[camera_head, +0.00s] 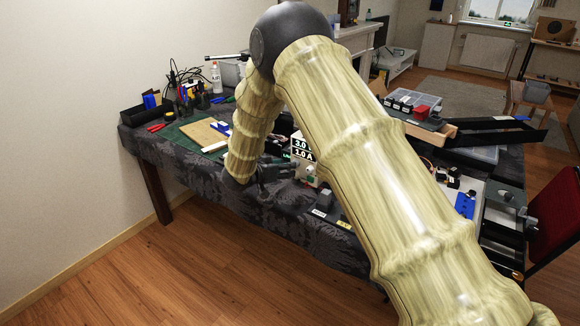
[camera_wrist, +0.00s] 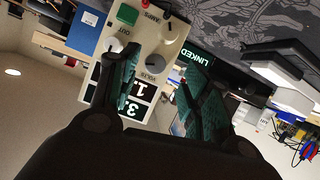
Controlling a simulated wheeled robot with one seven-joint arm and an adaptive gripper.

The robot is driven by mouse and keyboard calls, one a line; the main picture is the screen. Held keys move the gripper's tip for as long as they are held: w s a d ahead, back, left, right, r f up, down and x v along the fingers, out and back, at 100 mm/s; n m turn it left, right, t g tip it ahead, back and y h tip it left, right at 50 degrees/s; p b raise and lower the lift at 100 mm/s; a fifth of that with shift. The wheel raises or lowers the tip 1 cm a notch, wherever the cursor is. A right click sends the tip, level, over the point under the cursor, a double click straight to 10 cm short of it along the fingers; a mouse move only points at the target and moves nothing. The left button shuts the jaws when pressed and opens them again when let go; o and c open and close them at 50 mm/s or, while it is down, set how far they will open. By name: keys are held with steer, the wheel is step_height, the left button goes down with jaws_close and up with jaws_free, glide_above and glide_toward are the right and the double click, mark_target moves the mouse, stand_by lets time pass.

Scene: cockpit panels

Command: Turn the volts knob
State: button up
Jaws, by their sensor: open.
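The power supply (camera_head: 302,145) stands near the table's front edge, its display reading 3.0 and 1.0 A; my arm covers part of it. In the wrist view its pale panel (camera_wrist: 172,45) appears turned over. The volts knob (camera_wrist: 155,62) is a dark round knob beside the VOLTS label and shows between my fingers. In the head view my gripper (camera_head: 285,172) is beside the panel.
The dark-clothed table (camera_head: 215,180) holds a green mat (camera_head: 200,133), tools and a bottle (camera_head: 217,77) at the left. Small dark blocks (camera_head: 325,203) lie at its front edge. Trays and a blue part (camera_head: 465,204) are at the right. The wooden floor in front is clear.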

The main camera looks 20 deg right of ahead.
steer(key=x, duration=0.3)
steer(key=shift+s+d+r, duration=0.15)
steer(key=shift+d+r, duration=0.05)
steer(key=shift+d, duration=0.05)
steer(key=shift+w+d+f, duration=0.2)
steer(key=shift+w+d, duration=0.1)
steer(key=shift+d, duration=0.05)
steer(key=c, duration=1)
